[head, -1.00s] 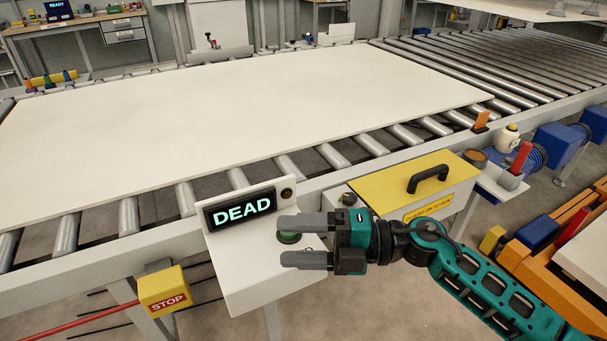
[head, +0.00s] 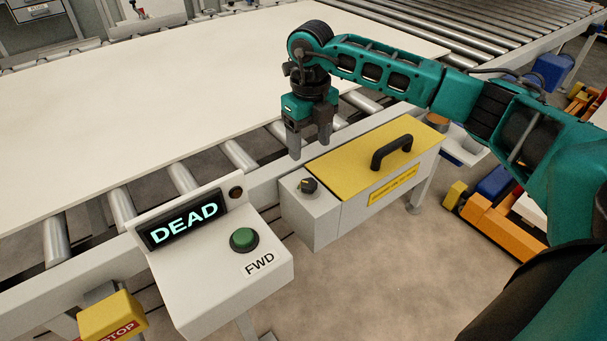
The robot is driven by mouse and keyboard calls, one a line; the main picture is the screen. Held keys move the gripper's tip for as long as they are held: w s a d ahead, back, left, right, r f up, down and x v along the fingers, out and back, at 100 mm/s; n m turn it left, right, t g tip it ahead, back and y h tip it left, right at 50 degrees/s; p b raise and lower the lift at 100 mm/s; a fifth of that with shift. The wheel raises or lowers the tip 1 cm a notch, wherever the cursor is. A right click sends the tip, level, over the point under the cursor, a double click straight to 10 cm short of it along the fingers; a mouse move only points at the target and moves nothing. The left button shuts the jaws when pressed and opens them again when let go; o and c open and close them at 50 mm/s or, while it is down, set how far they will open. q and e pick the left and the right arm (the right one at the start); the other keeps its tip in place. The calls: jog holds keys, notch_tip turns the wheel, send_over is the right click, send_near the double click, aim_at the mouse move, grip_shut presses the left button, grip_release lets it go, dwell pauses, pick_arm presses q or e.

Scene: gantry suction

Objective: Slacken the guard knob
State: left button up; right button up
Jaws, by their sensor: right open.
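The guard knob (head: 308,185) is a small dark knob with a yellowish mark, on the white top of a box at the left end of the yellow guard lid (head: 360,165). The lid has a black handle and looks closed. My right gripper (head: 310,150) points down, open and empty, above and just behind the knob, near the conveyor's edge. It does not appear to touch the knob. My left gripper is not in view.
A white control box with a DEAD display (head: 183,220) and a green FWD button (head: 243,239) stands to the left. A yellow STOP box (head: 112,316) is at lower left. A large pale sheet (head: 150,110) lies on the rollers behind. An orange cart (head: 500,225) is at right.

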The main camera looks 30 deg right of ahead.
aim_at(309, 182)
notch_tip(309, 182, down, 10)
jog(key=shift+f, duration=0.25)
jog(key=c, duration=1.1)
